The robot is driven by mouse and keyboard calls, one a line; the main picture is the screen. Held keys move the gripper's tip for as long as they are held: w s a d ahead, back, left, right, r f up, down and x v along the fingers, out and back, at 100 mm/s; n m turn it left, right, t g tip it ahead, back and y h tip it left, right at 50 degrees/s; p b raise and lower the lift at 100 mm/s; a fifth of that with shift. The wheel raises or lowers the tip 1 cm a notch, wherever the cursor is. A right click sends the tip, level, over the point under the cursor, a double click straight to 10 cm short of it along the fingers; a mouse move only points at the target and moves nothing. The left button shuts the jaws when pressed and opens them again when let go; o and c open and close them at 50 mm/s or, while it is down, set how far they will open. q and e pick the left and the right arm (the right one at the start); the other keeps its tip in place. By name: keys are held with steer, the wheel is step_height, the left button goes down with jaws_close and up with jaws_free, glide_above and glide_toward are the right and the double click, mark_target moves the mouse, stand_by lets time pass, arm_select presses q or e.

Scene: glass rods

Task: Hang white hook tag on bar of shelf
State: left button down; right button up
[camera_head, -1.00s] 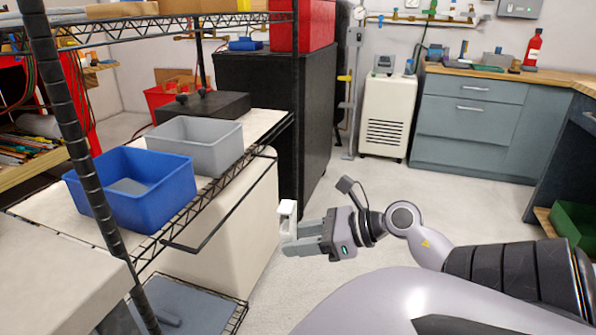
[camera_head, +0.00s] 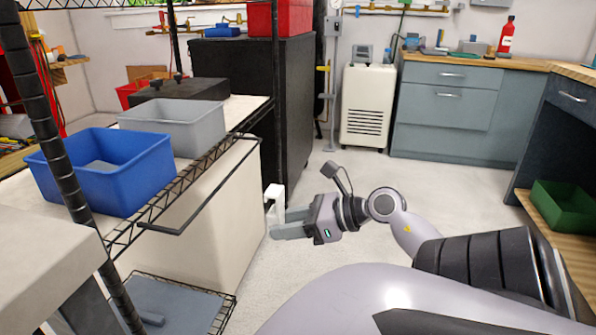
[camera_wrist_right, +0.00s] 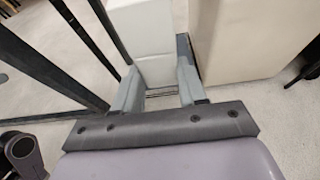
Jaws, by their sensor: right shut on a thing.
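My right gripper (camera_head: 284,224) is shut on the white hook tag (camera_head: 274,193), whose top stands above the fingers in the head view. In the right wrist view the tag (camera_wrist_right: 146,35) is a white block between the two fingers (camera_wrist_right: 156,92). The shelf's dark bar (camera_head: 205,190) juts out along the front of the wire shelf (camera_head: 190,172), left of the tag. Tag and bar look apart in the head view. How the tag's hook lies is hard to make out. My left gripper is not in view.
A blue bin (camera_head: 125,190) and a grey bin (camera_head: 190,135) stand on the wire shelf. A black post (camera_head: 75,185) rises at the left. A cream box (camera_head: 230,215) stands below the shelf. The floor right of the gripper is clear.

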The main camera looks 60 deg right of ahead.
mark_target(269, 211)
steer(key=w+a, duration=0.1)
steer(key=w, duration=0.5)
steer(key=w+a+f, duration=0.1)
steer(key=w+a, duration=0.1)
steer(key=w, duration=0.4)
steer(key=shift+w+a+f, duration=0.2)
steer(key=shift+a+f, duration=0.05)
steer(key=shift+a, duration=0.05)
steer(key=o, duration=1.1)
arm_select(q)
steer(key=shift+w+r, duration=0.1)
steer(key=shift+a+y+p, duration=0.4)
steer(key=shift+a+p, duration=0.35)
steer(key=shift+p, duration=0.05)
arm_select(e)
steer(key=shift+v, duration=3.6)
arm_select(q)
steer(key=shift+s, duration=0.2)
